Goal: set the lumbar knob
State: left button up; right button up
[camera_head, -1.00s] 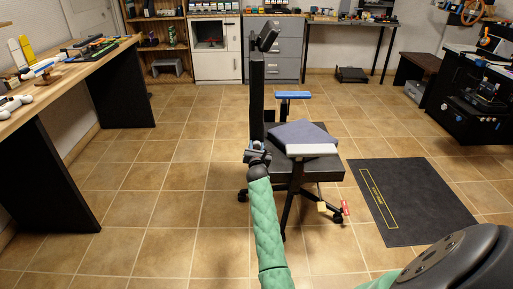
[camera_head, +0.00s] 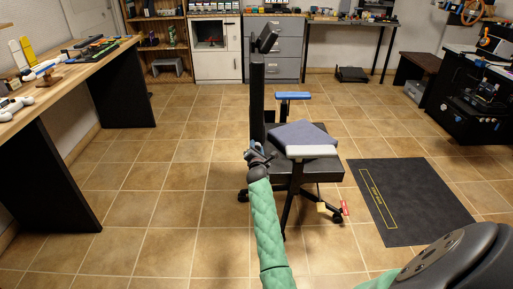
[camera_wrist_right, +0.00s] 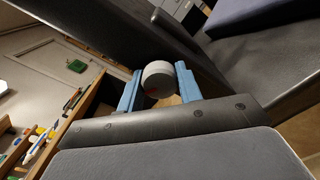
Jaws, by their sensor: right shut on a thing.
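The lumbar knob (camera_wrist_right: 158,78) is a pale grey round knob with a small red mark low on its face, seen in the right wrist view. The blue fingers of my right gripper (camera_wrist_right: 159,88) stand on either side of it and are shut on it. In the head view my right gripper (camera_head: 253,152) is small and tilted, beside the lower backrest of the black office chair (camera_head: 257,95). The knob cannot be made out there. My left gripper is not in view.
A blue-grey cushion (camera_head: 302,134) lies on the chair seat. The chair has a pale armrest (camera_head: 311,152) and a blue one (camera_head: 293,95). A dark mat (camera_head: 415,200) lies to the right, a workbench (camera_head: 75,68) stands left, and tiled floor between is clear.

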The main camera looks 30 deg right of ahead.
jog(key=m, duration=0.6)
jog(key=shift+m+p, duration=0.3)
jog(key=shift+p, duration=0.05)
jog(key=m, duration=0.5)
jog(key=shift+p, duration=0.4)
jog(key=m+p, duration=0.1)
jog(key=m, duration=0.5)
jog(key=shift+m, duration=0.4)
jog(key=m+p, duration=0.2)
jog(key=m, duration=0.4)
jog(key=shift+p, duration=0.4)
jog(key=m+p, duration=0.3)
jog(key=m, duration=1)
jog(key=shift+m+p, duration=0.3)
jog(key=shift+m, duration=1.2)
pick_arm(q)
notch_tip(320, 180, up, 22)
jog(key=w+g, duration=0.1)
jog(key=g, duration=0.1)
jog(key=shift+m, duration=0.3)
pick_arm(e)
jog(key=shift+f+m, duration=0.1)
jog(key=shift+m, duration=0.9)
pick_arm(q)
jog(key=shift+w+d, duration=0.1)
